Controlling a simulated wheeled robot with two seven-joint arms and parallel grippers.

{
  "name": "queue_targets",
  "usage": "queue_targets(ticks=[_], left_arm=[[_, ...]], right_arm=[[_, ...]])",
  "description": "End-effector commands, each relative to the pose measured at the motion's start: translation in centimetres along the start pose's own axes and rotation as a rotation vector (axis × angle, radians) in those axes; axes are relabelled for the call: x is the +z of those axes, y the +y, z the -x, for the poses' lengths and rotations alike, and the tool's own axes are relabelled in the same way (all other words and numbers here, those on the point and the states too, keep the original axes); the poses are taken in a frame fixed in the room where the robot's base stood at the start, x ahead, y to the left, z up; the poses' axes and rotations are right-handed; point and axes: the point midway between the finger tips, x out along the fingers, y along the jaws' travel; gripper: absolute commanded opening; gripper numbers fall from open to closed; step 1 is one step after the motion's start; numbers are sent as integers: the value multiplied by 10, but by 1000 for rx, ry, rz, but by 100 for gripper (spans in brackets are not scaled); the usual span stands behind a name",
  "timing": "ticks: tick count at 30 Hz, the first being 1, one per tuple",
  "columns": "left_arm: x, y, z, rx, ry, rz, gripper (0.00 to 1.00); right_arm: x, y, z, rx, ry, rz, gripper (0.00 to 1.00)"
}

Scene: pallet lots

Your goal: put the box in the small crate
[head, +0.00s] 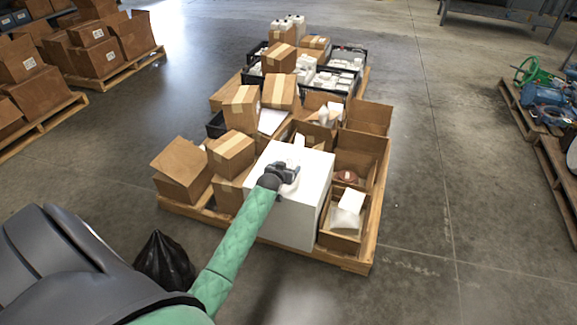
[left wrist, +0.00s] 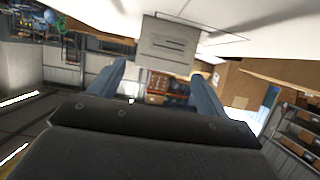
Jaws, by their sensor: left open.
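My left gripper (head: 286,172) is over the top of a large white cube (head: 290,215) at the pallet's front. In the left wrist view its two fingers (left wrist: 158,88) are apart. A small pale grey box (left wrist: 168,42) shows beyond and between the fingertips, against a white surface; I cannot tell whether they touch it. In the head view the gripper mostly hides that spot. Black crates stand further back: one at the right (head: 345,80) holds white items, and a small one (head: 214,125) is partly hidden at the left edge. My right gripper is not in view.
Brown cardboard boxes (head: 231,153) crowd the wooden pallet (head: 355,264) left of the cube. Open cartons (head: 366,118) stand right of it. A black bag (head: 165,262) is on the floor near my arm. Other loaded pallets stand left and right, with bare floor between.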

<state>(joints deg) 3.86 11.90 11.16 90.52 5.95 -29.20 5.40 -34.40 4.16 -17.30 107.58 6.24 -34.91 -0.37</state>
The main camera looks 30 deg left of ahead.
Motion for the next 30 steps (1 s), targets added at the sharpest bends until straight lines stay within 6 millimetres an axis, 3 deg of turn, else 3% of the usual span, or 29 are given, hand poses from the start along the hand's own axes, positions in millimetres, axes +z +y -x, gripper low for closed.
queue_targets(ticks=[6, 12, 23, 26, 29, 30], left_arm=[[0, 0, 43, 0, 0, 0, 76], [0, 0, 72, 0, 0, 0, 76], [1, 0, 87, 1, -1, -1, 76], [16, 11, 91, 15, -19, -8, 76], [54, 39, 104, 53, -67, -28, 76], [75, 54, 113, 74, -93, -40, 76]], right_arm=[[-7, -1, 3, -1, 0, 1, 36], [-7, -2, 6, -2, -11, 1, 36], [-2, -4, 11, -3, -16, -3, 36], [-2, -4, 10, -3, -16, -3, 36], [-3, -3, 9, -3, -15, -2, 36], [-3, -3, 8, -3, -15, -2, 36]])
